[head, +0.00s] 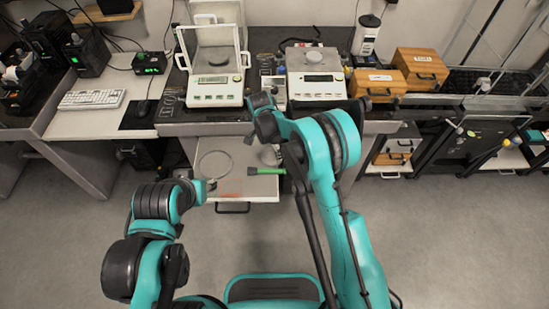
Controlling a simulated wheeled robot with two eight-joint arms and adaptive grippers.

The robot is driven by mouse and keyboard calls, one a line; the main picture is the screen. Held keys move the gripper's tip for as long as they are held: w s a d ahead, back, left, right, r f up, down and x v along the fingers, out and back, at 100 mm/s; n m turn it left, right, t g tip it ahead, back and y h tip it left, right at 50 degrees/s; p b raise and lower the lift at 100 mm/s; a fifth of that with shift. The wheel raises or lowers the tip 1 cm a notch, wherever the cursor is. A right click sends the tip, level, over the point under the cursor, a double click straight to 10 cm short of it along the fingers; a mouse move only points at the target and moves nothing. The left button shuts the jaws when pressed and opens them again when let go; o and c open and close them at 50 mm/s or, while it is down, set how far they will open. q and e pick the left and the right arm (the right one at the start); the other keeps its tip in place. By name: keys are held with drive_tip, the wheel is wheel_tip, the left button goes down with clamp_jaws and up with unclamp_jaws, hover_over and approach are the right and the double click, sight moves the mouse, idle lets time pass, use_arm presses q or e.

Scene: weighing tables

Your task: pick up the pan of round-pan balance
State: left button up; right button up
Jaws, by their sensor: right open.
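The round-pan balance (317,82) is a white scale with a small display, standing on the dark bench top right of centre. My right gripper (262,103) is open at the bench's front edge, in front of and left of this balance, apart from the pan. Its fingers are small and partly hidden by my own arm. My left gripper (211,184) is low at the left side of an open drawer (262,187); its fingers are too small to read.
A second balance (215,90) with a glass draft shield stands to the left. The drawer holds a ring and a green-handled tool (267,171). A keyboard (92,99) lies far left.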

sight(271, 156)
drive_tip(key=f, duration=0.1)
drive_tip(key=f+b, duration=0.1)
drive_tip(key=f, duration=0.1)
drive_tip(key=f+b, duration=0.1)
drive_tip(key=f, duration=0.1)
drive_tip(key=shift+w+d, duration=0.25)
drive_tip(key=shift+r, duration=0.15)
drive_tip(key=shift+c, duration=0.7)
drive_tip(key=shift+s, duration=0.1)
drive_tip(key=c, duration=1.7)
